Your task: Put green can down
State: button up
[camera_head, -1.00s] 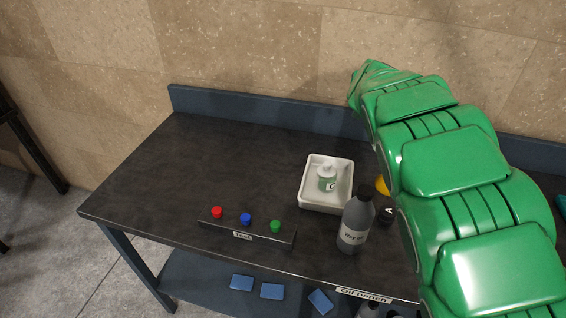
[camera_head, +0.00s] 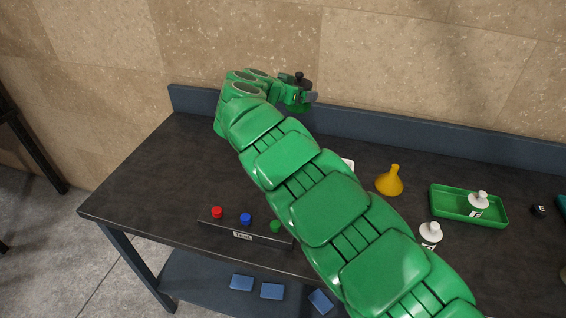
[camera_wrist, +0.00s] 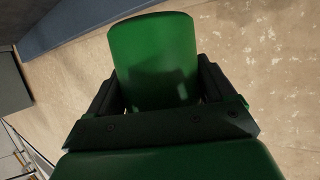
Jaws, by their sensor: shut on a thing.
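The green can (camera_wrist: 152,58) is between the two dark fingers of my gripper in the wrist view, with its rounded end pointing away from the palm. In the head view my gripper (camera_head: 301,93) is at the far end of my green arm, in front of the table's raised back edge. Only a small part of the can shows there, with a dark knob on top. The gripper is shut on the can. The can seems to be held above the dark table (camera_head: 150,185); the gap below it is hard to judge.
A button box (camera_head: 243,234) with red, blue and green buttons stands at the table's front. A yellow funnel (camera_head: 390,183), a white bottle (camera_head: 430,233) and a green tray (camera_head: 438,207) holding another white bottle (camera_head: 479,200) are at right. The table's left part is bare. My arm covers the middle.

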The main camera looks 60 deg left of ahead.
jog(key=s+f, duration=0.2)
jog(key=s, duration=0.3)
jog(key=shift+m+h, duration=0.4)
notch_tip(320, 180, down, 17)
jog(key=shift+f, duration=0.2)
dwell(0.4)
jog(key=shift+f, duration=0.1)
jog(key=o, duration=1.1)
jog(key=shift+c, duration=0.2)
jog(key=shift+s+d+r, duration=0.1)
jog(key=shift+s+r, duration=0.2)
jog(key=shift+s, duration=0.1)
jog(key=v, duration=1.1)
jog(key=shift+s+f, duration=0.15)
jog(key=shift+s, duration=0.05)
